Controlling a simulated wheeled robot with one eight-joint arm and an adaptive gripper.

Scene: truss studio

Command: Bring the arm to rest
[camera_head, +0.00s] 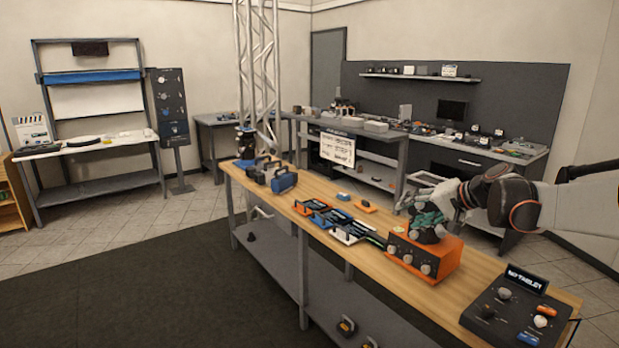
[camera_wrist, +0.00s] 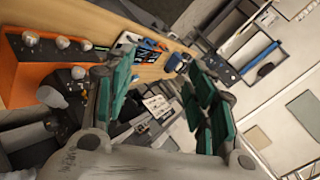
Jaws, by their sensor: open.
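My gripper (camera_head: 428,222) is over the orange box with knobs (camera_head: 436,262) on the wooden workbench, at the right in the head view. Its fingers have green pads. In the wrist view my gripper (camera_wrist: 160,100) has its two fingers spread apart with nothing between them. The orange box (camera_wrist: 30,82) shows at the left there, beside the left finger. In the head view my gripper hides part of the box's top, and I cannot tell whether they touch.
The wooden workbench (camera_head: 345,192) carries trays of tools (camera_head: 325,216), blue and grey cases (camera_head: 270,176) and a black control panel (camera_head: 515,308). A metal truss (camera_head: 258,70) stands behind its left end. Dark matting (camera_head: 130,290) covers clear floor at the front left.

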